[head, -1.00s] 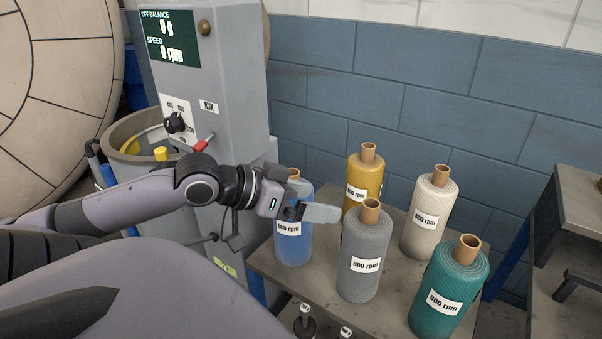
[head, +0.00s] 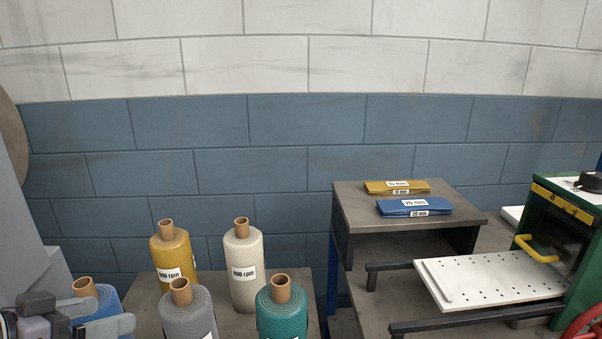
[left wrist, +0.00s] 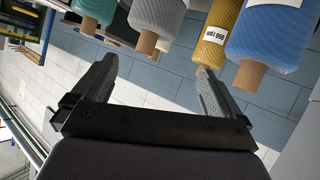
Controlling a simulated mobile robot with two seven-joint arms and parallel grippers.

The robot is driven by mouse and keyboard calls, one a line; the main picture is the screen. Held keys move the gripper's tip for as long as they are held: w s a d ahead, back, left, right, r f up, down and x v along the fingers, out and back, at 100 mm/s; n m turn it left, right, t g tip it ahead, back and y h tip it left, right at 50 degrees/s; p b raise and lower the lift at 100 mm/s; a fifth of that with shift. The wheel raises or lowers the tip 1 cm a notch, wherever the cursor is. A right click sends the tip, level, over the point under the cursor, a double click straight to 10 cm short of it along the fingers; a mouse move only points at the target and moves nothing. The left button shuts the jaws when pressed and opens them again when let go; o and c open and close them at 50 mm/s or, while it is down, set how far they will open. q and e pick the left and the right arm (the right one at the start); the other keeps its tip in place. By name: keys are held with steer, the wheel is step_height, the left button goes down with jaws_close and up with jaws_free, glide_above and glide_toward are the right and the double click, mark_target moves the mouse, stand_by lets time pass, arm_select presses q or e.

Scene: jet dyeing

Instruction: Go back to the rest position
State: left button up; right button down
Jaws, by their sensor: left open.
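My left gripper (head: 88,325) shows at the lower left of the head view, in front of the blue yarn cone (head: 104,298) and partly covering it. In the left wrist view my left gripper (left wrist: 155,85) has its two fingers wide apart with nothing between them. That view looks upside down, with the blue cone (left wrist: 272,35) and the yellow cone (left wrist: 215,38) hanging in at the top, beyond the fingers. My right gripper shows in neither view.
The yellow (head: 173,258), white (head: 244,270), grey (head: 187,315) and teal (head: 283,312) cones stand on a low table (head: 312,300). A shelf (head: 355,200) bears folded yellow (head: 385,187) and blue (head: 395,207) cloths. A white perforated plate (head: 485,280) juts from a green machine (head: 590,255).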

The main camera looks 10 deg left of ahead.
arm_select(q)
steer(key=s+d+f+g+y, duration=0.1)
steer(key=s+f+g, duration=0.15)
steer(key=f, duration=0.45)
steer(key=s+d+f+g+y, duration=0.1)
steer(key=s+f, duration=0.3)
steer(key=f, duration=0.3)
steer(key=s+d+f+g+y, duration=0.1)
steer(key=s+d+f+g, duration=0.15)
steer(key=s+d, duration=0.2)
steer(key=s+d+f+g+y, duration=0.1)
steer(key=s+d+f+g, duration=0.1)
steer(key=s+d+f, duration=0.3)
steer(key=w+d+f+t+h, duration=0.1)
steer(key=w+d+f+t, duration=0.2)
steer(key=w+f+t, duration=0.4)
steer(key=shift+w+d+f+m+h, duration=0.3)
steer(key=shift+w+d+f, duration=0.1)
steer(key=shift+w+f, duration=0.15)
steer(key=shift+w, duration=0.1)
